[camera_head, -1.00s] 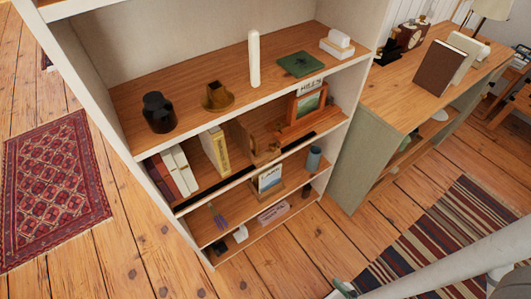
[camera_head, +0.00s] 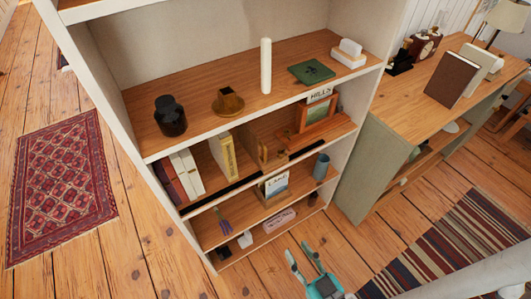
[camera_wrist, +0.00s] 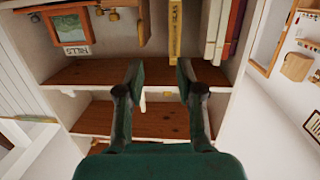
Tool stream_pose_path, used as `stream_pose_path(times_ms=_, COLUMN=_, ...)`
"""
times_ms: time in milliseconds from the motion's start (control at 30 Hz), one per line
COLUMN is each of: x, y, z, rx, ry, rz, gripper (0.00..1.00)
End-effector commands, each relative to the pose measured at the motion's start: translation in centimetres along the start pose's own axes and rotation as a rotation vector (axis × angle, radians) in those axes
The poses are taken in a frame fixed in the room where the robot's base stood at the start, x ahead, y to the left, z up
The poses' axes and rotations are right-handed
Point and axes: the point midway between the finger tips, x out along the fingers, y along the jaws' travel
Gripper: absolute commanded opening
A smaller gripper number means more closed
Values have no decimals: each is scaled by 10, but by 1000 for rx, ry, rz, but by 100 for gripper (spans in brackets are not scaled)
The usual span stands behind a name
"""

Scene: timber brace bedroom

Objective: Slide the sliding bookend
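The wooden bookend (camera_head: 262,155) appears to be the upright wood piece on the second visible shelf, right of the yellow book (camera_head: 228,155). The yellow book stands beside several dark red and white books (camera_head: 180,175). In the upside-down wrist view the likely bookend (camera_wrist: 144,22) is at the top, left of the yellow book (camera_wrist: 175,30). My gripper (camera_head: 299,252) is open and empty, low in front of the bookcase, apart from it.
A dark strip (camera_head: 240,184) runs along the bookend shelf's front edge. A framed picture (camera_head: 317,112) stands right of the bookend. A white candle (camera_head: 265,65) and dark jar (camera_head: 170,115) stand above. A green-sided desk (camera_head: 365,160) is at right. Open floor lies in front.

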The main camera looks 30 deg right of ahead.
Motion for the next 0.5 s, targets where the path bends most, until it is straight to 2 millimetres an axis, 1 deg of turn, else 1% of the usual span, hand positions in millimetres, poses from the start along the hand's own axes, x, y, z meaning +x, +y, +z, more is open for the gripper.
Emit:
stream_pose_path(times_ms=33, x=20, y=3, z=-4, rx=0, ry=22, rz=10, gripper=36)
stream_pose_path(times_ms=167, x=63, y=11, z=-11, rx=3, ry=55, rz=37, gripper=36)
stream_pose_path(times_ms=300, x=110, y=22, z=-26, rx=6, ry=92, rz=66, gripper=36)
stream_pose_path(times_ms=400, x=139, y=31, z=-38, rx=6, ry=115, rz=87, gripper=36)
stream_pose_path(times_ms=500, x=162, y=38, z=-49, rx=9, ry=132, rz=103, gripper=36)
